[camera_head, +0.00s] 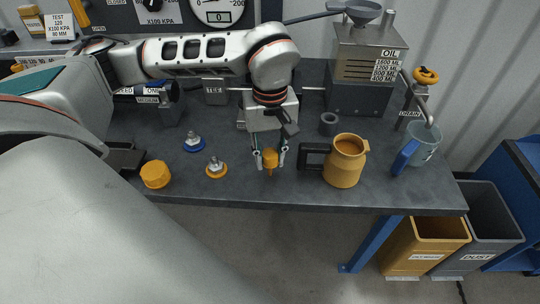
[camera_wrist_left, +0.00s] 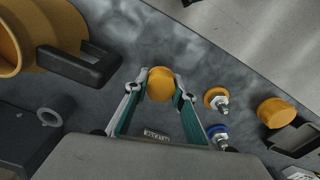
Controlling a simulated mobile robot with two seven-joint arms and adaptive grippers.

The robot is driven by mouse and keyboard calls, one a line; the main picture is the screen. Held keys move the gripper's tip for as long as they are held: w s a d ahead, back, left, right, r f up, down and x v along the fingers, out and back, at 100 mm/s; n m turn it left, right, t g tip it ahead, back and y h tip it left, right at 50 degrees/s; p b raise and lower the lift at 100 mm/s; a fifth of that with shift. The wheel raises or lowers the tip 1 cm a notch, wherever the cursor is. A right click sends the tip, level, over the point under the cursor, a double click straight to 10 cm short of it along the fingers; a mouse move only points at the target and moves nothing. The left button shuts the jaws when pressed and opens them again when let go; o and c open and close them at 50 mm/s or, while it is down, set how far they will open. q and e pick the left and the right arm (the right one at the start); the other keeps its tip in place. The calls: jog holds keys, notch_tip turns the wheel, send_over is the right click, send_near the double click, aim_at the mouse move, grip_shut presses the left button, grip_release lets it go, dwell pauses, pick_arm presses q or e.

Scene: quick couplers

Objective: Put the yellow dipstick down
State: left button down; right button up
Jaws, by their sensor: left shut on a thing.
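The yellow dipstick (camera_head: 270,158) shows mainly as a rounded yellow knob with a short narrow tip below it. My left gripper (camera_head: 270,161) is shut on it, over the front middle of the workbench (camera_head: 320,195). In the left wrist view the knob (camera_wrist_left: 160,83) sits between the two fingertips (camera_wrist_left: 161,90). I cannot tell whether its lower end touches the bench. My right gripper is not in view.
A yellow jug (camera_head: 346,163) with a black handle stands close right of the gripper. Fittings with a yellow ring (camera_head: 216,169) and a blue ring (camera_head: 194,142), and a yellow cap (camera_head: 155,175), are to the left. A grey ring (camera_head: 329,124) and blue-handled mug (camera_head: 425,145) are right.

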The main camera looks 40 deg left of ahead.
aim_at(270, 152)
pick_arm(q)
jog(key=c, duration=1.7)
grip_release()
jog(key=shift+f, duration=0.1)
jog(key=shift+r, duration=0.45)
notch_tip(270, 152, up, 10)
jog(key=shift+r+p, duration=0.15)
jog(key=shift+p, duration=0.5)
jog(key=shift+r, duration=0.55)
